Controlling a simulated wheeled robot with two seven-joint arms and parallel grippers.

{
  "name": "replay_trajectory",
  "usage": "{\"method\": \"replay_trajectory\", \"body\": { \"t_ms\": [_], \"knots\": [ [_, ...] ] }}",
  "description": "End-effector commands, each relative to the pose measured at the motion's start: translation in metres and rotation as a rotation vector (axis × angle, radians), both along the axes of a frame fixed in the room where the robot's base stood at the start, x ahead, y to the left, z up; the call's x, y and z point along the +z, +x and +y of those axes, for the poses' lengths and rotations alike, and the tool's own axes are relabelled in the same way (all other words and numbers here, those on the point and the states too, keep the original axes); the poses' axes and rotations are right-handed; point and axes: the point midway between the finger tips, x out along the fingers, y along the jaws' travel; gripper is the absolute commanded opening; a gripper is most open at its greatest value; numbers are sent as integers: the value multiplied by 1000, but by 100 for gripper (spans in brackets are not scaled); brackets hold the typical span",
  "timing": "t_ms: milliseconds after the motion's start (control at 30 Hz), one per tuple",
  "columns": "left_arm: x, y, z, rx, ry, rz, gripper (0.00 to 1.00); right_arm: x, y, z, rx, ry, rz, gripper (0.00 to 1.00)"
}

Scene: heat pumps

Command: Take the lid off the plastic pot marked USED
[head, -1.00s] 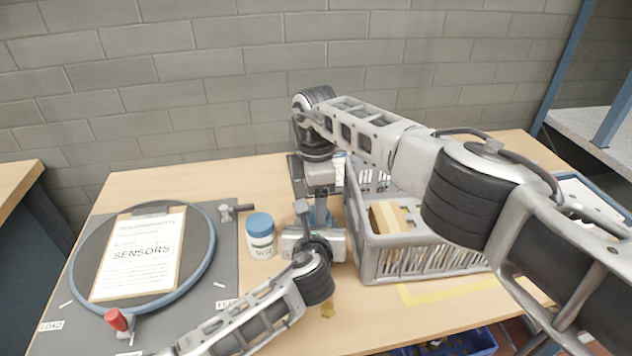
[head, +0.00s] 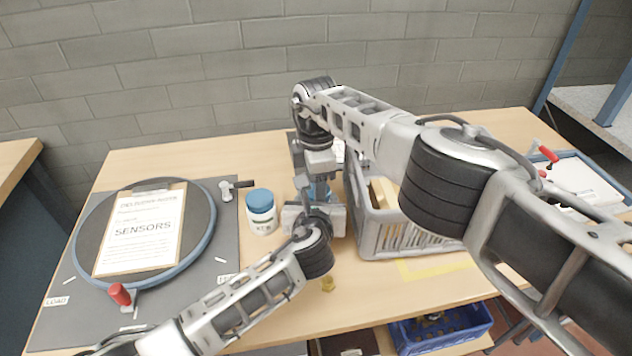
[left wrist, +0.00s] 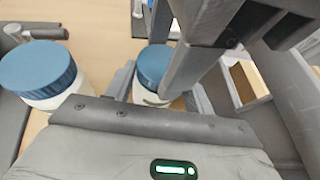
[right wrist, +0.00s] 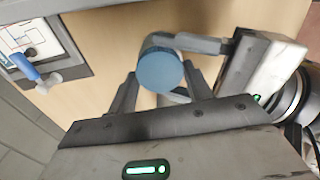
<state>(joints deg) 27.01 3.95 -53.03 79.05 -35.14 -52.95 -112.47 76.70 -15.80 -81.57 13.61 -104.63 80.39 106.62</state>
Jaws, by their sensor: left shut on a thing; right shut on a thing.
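A white plastic pot with a blue lid (left wrist: 152,66) stands between the fingers of my left gripper (left wrist: 155,95), which is shut on its white body. My right gripper (right wrist: 162,88) comes down from above and is shut on the blue lid, which shows between its fingers in the right wrist view (right wrist: 160,70). In the head view the arms hide most of this pot, and its marking cannot be read. The lid appears to sit on the pot. A second white pot with a blue lid (head: 261,214) stands free to its left; its label is blurred. It also shows in the left wrist view (left wrist: 40,75).
A grey slotted crate (head: 405,240) with contents stands close right of the held pot. A dark mat (head: 62,315) with a round plate and a SENSORS clipboard (head: 140,232) lies left. A small brass piece (head: 328,284) lies in front. A blue bin (head: 440,330) is below the table.

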Motion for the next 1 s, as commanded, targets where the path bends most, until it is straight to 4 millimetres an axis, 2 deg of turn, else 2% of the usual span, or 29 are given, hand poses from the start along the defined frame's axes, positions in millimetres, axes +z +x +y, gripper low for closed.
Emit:
{"method": "replay_trajectory", "body": {
  "t_ms": [200, 467, 500, 567, 600, 833, 1000],
  "knots": [
    [-1, -1, -1, -2, 0, 2, 0, 1, 1, 0, 244, 0, -6, 23],
    [-1, -1, -1, -3, 0, 2, 0, 1, 1, 0, 267, 1, -8, 23],
    [-1, -1, -1, -3, 0, 2, 0, 2, 1, 0, 267, 1, -8, 53],
    [-1, -1, -1, -3, 0, 2, 0, 2, 1, 0, 266, 1, -7, 70],
    [-1, -1, -1, -2, 0, 2, 0, 1, 1, 0, 266, 1, -7, 72],
    [-1, -1, 0, 0, 0, 2, 0, 3, 1, -1, 266, 0, -5, 72],
    [-1, 0, 1, 1, 2, 2, 0, 24, 2, -2, 267, -1, -7, 72]
  ]
}}
